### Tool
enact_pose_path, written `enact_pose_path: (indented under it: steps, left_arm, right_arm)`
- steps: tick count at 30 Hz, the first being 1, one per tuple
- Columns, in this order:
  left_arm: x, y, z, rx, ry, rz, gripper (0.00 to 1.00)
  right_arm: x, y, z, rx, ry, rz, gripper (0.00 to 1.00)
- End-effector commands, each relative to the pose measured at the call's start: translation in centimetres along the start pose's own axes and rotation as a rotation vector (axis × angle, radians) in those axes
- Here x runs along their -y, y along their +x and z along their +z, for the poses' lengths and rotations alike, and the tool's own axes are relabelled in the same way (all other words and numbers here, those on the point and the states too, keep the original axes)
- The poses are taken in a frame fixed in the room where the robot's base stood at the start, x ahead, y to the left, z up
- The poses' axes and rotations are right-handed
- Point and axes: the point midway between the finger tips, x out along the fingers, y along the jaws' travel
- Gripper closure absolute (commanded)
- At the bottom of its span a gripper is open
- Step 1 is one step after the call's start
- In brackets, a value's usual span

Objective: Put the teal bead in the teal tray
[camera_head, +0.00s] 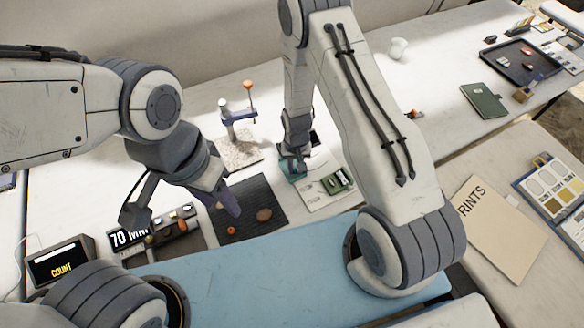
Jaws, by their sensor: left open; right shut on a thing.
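My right gripper (293,152) reaches down at the middle of the white table and is shut. Its fingers are right at a small teal tray (291,170), and I cannot tell whether they touch it. The teal bead is not distinct in this view; the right fingers hide what is between them. No teal bead shows on the dark mat (262,190). My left gripper (182,210) is open and empty, its fingers spread above the left edge of the mat and the black strip.
On the mat lie an orange bead (231,230) and a brown bead (264,214). A black strip (180,232) with several small pieces and a display (60,262) stand left. A green device (338,181) lies right of the teal tray.

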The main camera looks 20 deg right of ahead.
Motion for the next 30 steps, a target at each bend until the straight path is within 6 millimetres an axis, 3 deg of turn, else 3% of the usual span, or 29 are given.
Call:
enact_pose_path:
  steps: [3, 14, 15, 16, 25, 30]
  left_arm:
    - [0.0, -0.3, 0.0, 0.0, 0.0, 0.0, 0.5]
    - [0.0, 0.1, 0.0, 0.0, 0.0, 0.0, 0.5]
    - [0.0, 0.1, 0.0, 0.0, 0.0, 0.0, 0.5]
    - [0.0, 0.0, 0.0, 0.0, 0.0, 0.0, 0.5]
    - [0.0, -0.1, 0.0, 0.0, 0.0, 0.0, 0.5]
    - [0.0, 0.0, 0.0, 0.0, 0.0, 0.0, 0.5]
  right_arm:
    - [0.0, 0.9, 0.0, 0.0, 0.001, 0.0, 1.0]
    - [-0.1, 1.4, 0.0, -0.001, 0.0, 0.0, 1.0]
    - [-0.1, 1.4, 0.0, -0.001, 0.0, 0.0, 0.75]
    - [-0.1, 1.3, 0.0, -0.001, 0.0, 0.0, 0.66]
    - [-0.1, 1.2, 0.0, -0.001, 0.0, 0.0, 0.66]
    - [0.0, 0.1, -0.2, -0.006, 0.001, -0.002, 0.66]
